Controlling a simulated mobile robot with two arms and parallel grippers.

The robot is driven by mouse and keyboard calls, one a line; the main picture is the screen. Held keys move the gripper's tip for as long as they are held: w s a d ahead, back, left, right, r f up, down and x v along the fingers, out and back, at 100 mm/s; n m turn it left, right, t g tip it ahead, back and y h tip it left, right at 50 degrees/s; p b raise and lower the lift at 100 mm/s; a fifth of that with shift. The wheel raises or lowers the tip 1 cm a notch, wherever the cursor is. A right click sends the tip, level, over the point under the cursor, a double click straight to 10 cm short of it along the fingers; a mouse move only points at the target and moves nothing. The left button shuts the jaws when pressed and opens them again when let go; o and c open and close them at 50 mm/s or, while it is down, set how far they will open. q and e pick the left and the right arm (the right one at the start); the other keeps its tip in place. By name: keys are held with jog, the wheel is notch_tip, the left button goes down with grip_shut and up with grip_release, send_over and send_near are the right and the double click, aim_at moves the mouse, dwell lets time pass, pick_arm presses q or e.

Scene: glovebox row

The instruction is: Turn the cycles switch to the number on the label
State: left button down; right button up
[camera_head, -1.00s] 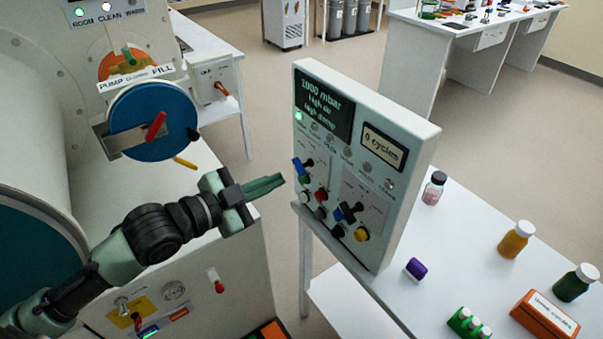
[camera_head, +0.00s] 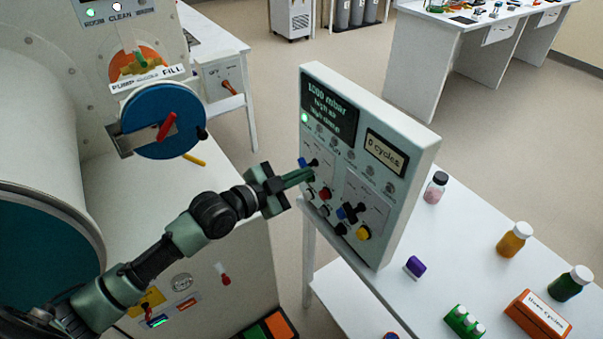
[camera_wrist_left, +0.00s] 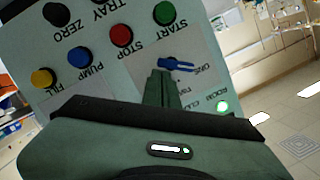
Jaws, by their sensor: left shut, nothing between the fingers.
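The upright control panel (camera_head: 407,178) has a display reading "0 cycles" (camera_head: 386,153). A blue switch (camera_head: 302,162) sits on its left side, and it also shows in the left wrist view (camera_wrist_left: 178,65), where a printed label beside it is upside down and partly hidden. My left gripper (camera_head: 312,172) is shut and empty, its fingertips at this switch; I cannot tell whether they touch it. In the left wrist view the fingertips (camera_wrist_left: 160,73) are just beside the switch. An orange box (camera_head: 538,316) carries a white label ending in "cycles"; its first word is not clear. My right gripper is not in view.
Bottles, such as an orange one (camera_head: 515,240), stand on the white table (camera_head: 462,268). A blue round valve disc (camera_head: 160,120) is at left.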

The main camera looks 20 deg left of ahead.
pick_arm(q)
jog(key=shift+f, duration=0.1)
jog(key=f+m+b, duration=0.1)
jog(key=m+t+b, duration=0.1)
jog(key=m, duration=0.1)
jog(key=shift+a+f+y, duration=0.15)
jog(key=shift+f+y, duration=0.15)
jog(key=shift+f, duration=0.05)
dwell(0.3)
